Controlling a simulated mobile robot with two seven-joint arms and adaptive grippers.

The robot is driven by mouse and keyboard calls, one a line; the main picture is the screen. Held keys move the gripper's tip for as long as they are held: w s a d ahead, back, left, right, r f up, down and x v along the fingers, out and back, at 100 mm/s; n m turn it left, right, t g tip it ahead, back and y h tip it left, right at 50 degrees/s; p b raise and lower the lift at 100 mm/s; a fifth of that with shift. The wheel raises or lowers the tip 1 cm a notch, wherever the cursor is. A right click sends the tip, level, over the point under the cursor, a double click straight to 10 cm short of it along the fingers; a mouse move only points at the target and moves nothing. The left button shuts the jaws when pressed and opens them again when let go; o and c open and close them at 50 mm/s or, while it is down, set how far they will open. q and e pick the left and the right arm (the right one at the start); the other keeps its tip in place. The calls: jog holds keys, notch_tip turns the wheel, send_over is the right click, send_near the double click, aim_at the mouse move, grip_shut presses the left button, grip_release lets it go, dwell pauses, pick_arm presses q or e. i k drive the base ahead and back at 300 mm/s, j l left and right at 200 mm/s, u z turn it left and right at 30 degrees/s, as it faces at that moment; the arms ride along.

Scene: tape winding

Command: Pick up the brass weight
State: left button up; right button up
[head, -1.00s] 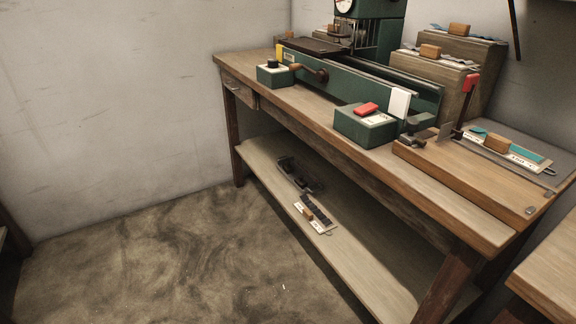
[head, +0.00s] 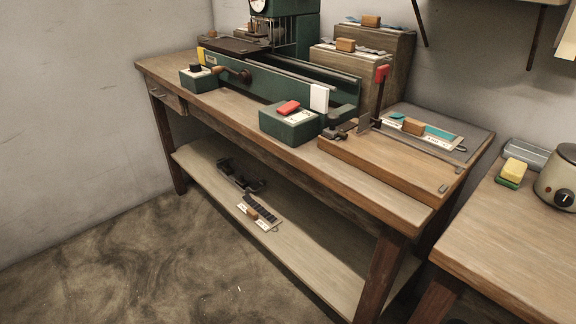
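I cannot make out a thing that is clearly the brass weight. Small orange-brown blocks sit on the cutting board's teal and white strip (head: 436,132), on the two-step wooden stand (head: 390,50), and on a white card (head: 266,224) on the lower shelf. They are too small to tell whether any is brass. A dark metal piece (head: 240,176) also lies on that shelf. Neither of my grippers is in view.
The workbench (head: 225,110) holds a long green machine (head: 300,88), a green box with a red button (head: 290,128) and a guillotine board (head: 390,165). A second table (head: 515,235) at right carries a grey pot (head: 560,178) and a yellow-green sponge (head: 512,172). The floor (head: 130,260) is clear.

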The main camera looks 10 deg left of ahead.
aim_at(228, 170)
jog(key=i+j+z, duration=0.15)
jog(key=j+z, duration=1)
jog(key=j, duration=0.4)
jog(key=j+z, duration=0.25)
jog(key=j, duration=0.3)
jog(key=k+j, duration=0.1)
jog(key=j, duration=0.35)
jog(key=k+j+z, duration=0.1)
jog(key=j, duration=0.4)
jog(key=k+j, duration=0.1)
jog(key=j, duration=0.35)
jog(key=k+j+z, duration=0.1)
jog(key=j, duration=0.35)
jog(key=k+j, duration=0.1)
jog(key=j, duration=0.35)
